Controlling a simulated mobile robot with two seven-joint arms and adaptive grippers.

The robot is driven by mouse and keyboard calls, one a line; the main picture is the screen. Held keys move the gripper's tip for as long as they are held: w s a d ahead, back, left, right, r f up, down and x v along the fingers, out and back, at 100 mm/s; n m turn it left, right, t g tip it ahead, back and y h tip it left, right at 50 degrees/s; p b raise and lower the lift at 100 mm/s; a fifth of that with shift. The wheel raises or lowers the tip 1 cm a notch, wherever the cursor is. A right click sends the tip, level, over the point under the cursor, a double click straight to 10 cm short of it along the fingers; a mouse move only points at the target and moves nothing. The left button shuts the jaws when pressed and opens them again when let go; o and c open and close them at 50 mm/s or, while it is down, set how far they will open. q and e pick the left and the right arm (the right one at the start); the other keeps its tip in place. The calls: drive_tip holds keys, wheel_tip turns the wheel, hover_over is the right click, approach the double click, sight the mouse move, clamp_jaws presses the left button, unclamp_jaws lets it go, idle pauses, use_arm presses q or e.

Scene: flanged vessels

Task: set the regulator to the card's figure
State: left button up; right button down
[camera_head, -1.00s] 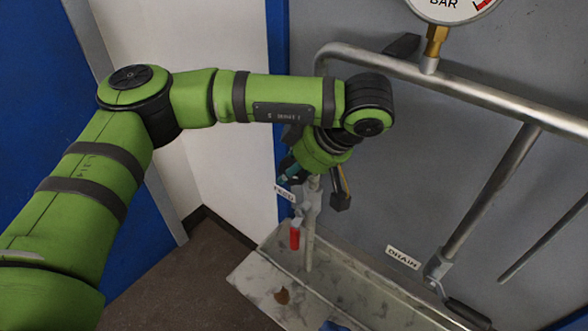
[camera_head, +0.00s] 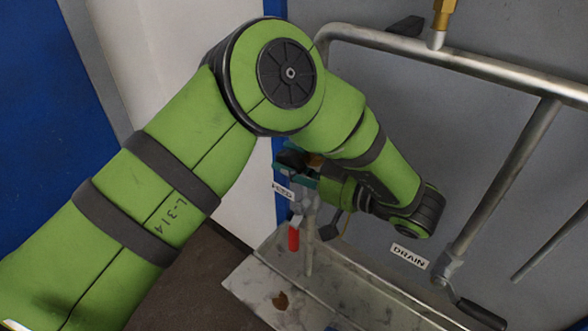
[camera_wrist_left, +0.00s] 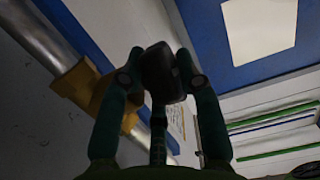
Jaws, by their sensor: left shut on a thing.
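My left gripper (camera_wrist_left: 160,82) is shut on a black knob (camera_wrist_left: 160,70), probably the regulator's, with a dark green finger on each side. A brass body (camera_wrist_left: 82,84) on a grey pipe sits just left of the fingers. In the head view the left gripper (camera_head: 303,172) is beside the upright pipe, pointing left, and the dark knob (camera_head: 291,158) is partly hidden. A brass stem (camera_head: 443,15) rises from the top pipe; its gauge is out of frame. A blank-looking pale sheet (camera_wrist_left: 258,32) is on the blue surface; no figure is readable. My right gripper is not in view.
A red-handled valve (camera_head: 294,236) hangs below the gripper, near a FEED label (camera_head: 283,191). A DRAIN label (camera_head: 409,256) and a black lever (camera_head: 476,312) are to the right. A stained tray (camera_head: 250,283) lies below. Steel pipes (camera_head: 500,72) cross the grey panel.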

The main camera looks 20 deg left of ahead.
use_arm(q)
drive_tip(key=shift+f+t+y+b, duration=0.1)
drive_tip(key=shift+t+y+b, duration=0.2)
drive_tip(key=shift+y+b, duration=0.55)
drive_tip(key=o, duration=1.2)
drive_tip(key=shift+c, duration=0.2)
